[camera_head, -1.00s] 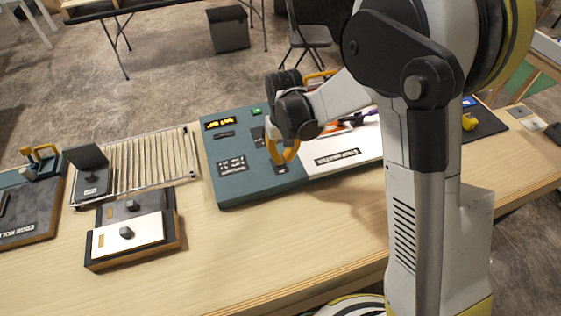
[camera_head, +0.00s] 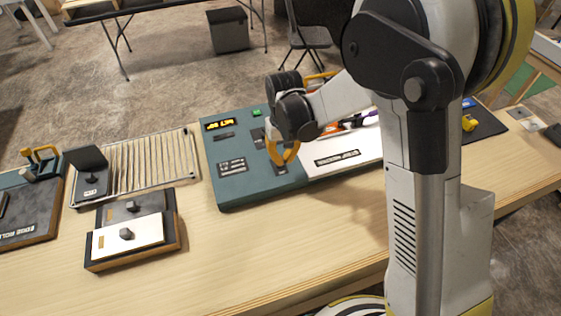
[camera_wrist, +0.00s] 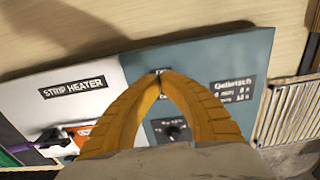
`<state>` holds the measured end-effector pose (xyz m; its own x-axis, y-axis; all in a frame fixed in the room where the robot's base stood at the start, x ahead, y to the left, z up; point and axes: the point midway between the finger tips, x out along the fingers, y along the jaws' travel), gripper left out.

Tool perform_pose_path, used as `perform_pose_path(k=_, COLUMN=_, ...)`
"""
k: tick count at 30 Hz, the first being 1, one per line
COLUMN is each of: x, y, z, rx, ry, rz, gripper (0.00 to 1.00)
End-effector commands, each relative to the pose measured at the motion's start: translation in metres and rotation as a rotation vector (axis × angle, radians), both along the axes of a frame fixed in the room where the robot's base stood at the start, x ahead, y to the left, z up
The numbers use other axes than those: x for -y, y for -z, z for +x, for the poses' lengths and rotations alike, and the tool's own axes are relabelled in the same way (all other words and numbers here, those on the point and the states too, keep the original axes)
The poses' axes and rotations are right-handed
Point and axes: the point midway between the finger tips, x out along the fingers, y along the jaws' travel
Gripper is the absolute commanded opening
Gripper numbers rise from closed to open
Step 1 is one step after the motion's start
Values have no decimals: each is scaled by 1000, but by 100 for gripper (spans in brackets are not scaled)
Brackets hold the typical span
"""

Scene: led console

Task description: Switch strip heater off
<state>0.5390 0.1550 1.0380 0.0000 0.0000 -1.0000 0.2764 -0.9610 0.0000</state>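The strip heater console has a teal control section (camera_head: 232,186) and a white section (camera_head: 345,145) joined at its right. The wrist view shows the "STRIP HEATER" label (camera_wrist: 72,88) on the white part. My gripper (camera_head: 287,162) is over the teal section's front right corner, at a small black switch plate (camera_head: 280,170). In the wrist view its orange fingers come together at the tips (camera_wrist: 163,76), right at that plate (camera_wrist: 160,71). The tips hide the switch lever and its position. A black knob (camera_wrist: 174,131) shows between the fingers.
A lit yellow display (camera_head: 220,124) and a green light (camera_head: 257,113) sit at the console's back. A wire rack (camera_head: 150,160) and a box with knobs (camera_head: 130,235) stand to the left. The table front is clear.

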Motion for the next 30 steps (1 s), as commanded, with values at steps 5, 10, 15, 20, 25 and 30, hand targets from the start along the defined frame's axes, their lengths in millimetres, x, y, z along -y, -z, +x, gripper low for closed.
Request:
perform_pose_path(k=5, x=0, y=1, z=0, rx=0, ry=0, rz=0, gripper=0)
perform_pose_path(k=10, x=0, y=6, z=0, rx=0, ry=0, rz=0, gripper=0)
perform_pose_path(k=15, x=0, y=11, z=0, rx=0, ry=0, rz=0, gripper=0)
perform_pose_path(k=20, x=0, y=16, z=0, rx=0, ry=0, rz=0, gripper=0)
perform_pose_path(k=25, x=0, y=21, z=0, rx=0, ry=0, rz=0, gripper=0)
perform_pose_path(k=30, x=0, y=26, z=0, rx=0, ry=0, rz=0, gripper=0)
